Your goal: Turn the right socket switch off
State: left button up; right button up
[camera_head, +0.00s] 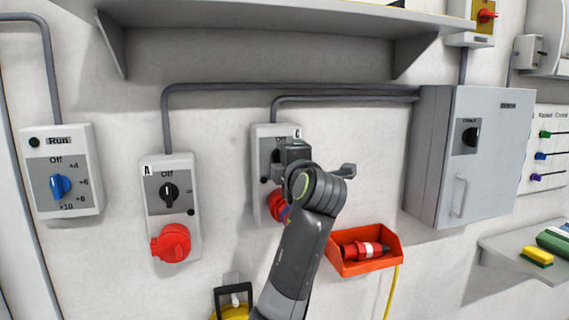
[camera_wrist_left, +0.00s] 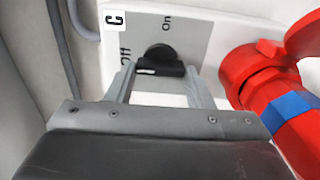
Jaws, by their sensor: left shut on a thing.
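The right socket, a grey box (camera_head: 261,135) marked C, is on the wall in the head view. Its red plug end (camera_head: 277,205) shows below, partly behind my arm. My left gripper (camera_head: 294,152) is at its switch and hides most of it. In the left wrist view the panel (camera_wrist_left: 193,37) shows "Off" and "On" turned sideways. The black switch knob (camera_wrist_left: 160,54) sits between the fingers of my left gripper (camera_wrist_left: 163,82), which are shut on it. The knob's white mark is at its left end, on the "Off" side. My right gripper is not in view.
Socket A (camera_head: 172,168) with a red cover is to the left, and a Run box (camera_head: 60,168) with a blue knob is farther left. An orange holder (camera_head: 388,240) holds a red plug at lower right. A grey cabinet (camera_head: 490,150) juts out at right. A shelf (camera_head: 270,15) is overhead.

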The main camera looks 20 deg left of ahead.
pick_arm(q)
jog(key=o, duration=1)
jog(key=b+v, duration=1)
jog(key=v, duration=0.7)
jog(key=shift+s+d, duration=0.15)
jog(key=shift+d, duration=0.05)
